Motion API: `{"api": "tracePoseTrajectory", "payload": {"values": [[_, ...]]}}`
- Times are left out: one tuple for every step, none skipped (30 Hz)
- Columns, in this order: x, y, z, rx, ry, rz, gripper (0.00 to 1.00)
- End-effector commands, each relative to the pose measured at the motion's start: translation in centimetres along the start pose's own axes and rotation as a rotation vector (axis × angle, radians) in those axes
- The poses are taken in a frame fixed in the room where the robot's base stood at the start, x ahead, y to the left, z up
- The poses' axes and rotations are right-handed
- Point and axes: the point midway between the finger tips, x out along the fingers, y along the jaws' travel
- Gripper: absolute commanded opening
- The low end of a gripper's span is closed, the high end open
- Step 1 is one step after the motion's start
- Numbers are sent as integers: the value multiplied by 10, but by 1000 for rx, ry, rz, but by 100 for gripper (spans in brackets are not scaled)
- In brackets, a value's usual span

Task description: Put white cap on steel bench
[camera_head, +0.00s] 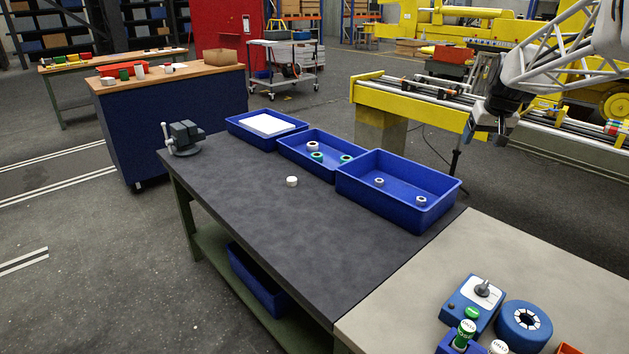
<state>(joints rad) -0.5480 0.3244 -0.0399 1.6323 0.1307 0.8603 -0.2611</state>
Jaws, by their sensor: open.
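A small round white cap (292,181) sits alone on the dark grey top of a long bench (270,230), near its middle and in front of the blue bins. A lighter grey bench top (410,310) adjoins it at the lower right; I cannot tell from the picture which surface is steel. My gripper (484,132) is at the upper right, small and dark, beyond the right blue bin and well away from the white cap. It is open, with nothing visible in it.
Three blue bins (400,203) line the bench's back edge, some holding small rings. A vise (184,138) stands at the far left corner. A blue device (475,300), a blue ring (524,325) and capped containers crowd the lower right. The dark bench's front is clear.

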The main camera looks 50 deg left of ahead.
Motion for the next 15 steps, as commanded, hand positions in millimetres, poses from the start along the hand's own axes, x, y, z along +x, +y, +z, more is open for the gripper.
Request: {"api": "tracePoseTrajectory", "payload": {"values": [[11, -10, -12, -15, 1, -7, 76], [17, -15, -20, -24, 3, -10, 76], [24, -22, -28, -35, 6, -15, 76], [30, -28, -35, -44, 8, -19, 76], [35, -33, -42, -53, 10, -22, 76], [44, -41, -50, -65, 12, -27, 76], [49, -47, -57, -74, 15, -30, 76], [55, -53, -63, -84, 16, -34, 76], [63, -61, -71, -95, 19, -39, 76], [69, -67, -77, -104, 21, -42, 76], [76, -73, -83, -112, 22, -46, 76], [83, -82, -91, -124, 25, -50, 76], [90, -89, -96, -133, 26, -54, 76], [96, -95, -102, -142, 28, -57, 76], [104, -104, -109, -154, 31, -62, 76]]}}
